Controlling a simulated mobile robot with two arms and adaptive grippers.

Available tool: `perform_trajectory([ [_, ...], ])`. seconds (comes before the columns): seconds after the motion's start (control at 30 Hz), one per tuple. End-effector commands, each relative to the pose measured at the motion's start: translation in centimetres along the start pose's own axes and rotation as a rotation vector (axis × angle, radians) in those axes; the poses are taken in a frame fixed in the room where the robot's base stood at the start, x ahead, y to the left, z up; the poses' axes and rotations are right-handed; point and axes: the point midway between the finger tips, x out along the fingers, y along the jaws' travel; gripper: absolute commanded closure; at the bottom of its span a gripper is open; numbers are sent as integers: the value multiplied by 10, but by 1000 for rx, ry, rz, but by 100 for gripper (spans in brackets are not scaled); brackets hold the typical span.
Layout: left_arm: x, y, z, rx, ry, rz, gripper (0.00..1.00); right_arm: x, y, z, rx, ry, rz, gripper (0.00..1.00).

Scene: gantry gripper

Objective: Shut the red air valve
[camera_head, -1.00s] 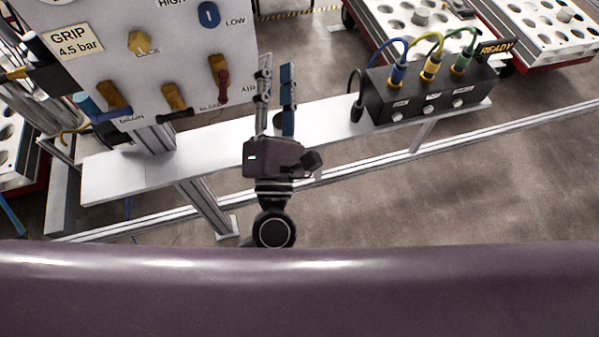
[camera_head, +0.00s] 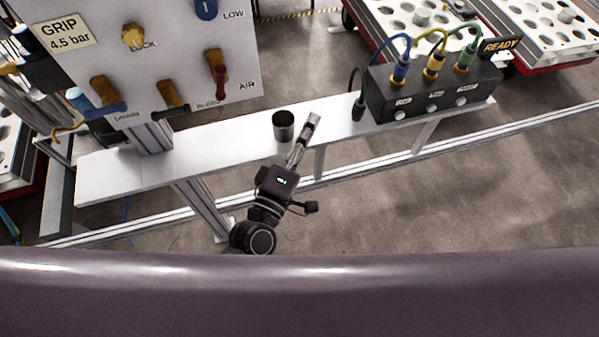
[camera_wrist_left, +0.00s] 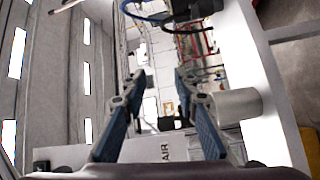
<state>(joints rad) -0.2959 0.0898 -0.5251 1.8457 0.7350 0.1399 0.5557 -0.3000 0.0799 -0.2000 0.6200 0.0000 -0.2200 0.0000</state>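The red air valve (camera_head: 220,81) is at the lower right of the white panel in the head view, beside the AIR label. Its red handle hangs straight down below a brass body. My left gripper (camera_head: 310,120) is to the right of the panel and below the valve in the picture, over the shelf, apart from the valve. In the left wrist view its two blue-padded fingers (camera_wrist_left: 160,80) are spread with nothing between them. My right gripper is not in view.
A black box (camera_head: 430,98) with coloured cables is at the right. Other valves (camera_head: 172,97) are left of the red one.

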Motion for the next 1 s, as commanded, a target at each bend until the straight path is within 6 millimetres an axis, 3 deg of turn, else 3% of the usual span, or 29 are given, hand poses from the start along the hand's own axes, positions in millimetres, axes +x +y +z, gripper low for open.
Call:
perform_trajectory([
  [0.6,-22,-123,19,236,-104,-209,72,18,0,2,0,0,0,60],
  [0.8,-30,-151,22,284,-129,-256,72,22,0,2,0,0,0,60],
  [1.0,-34,-164,23,309,-141,-278,72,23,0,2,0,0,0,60],
])
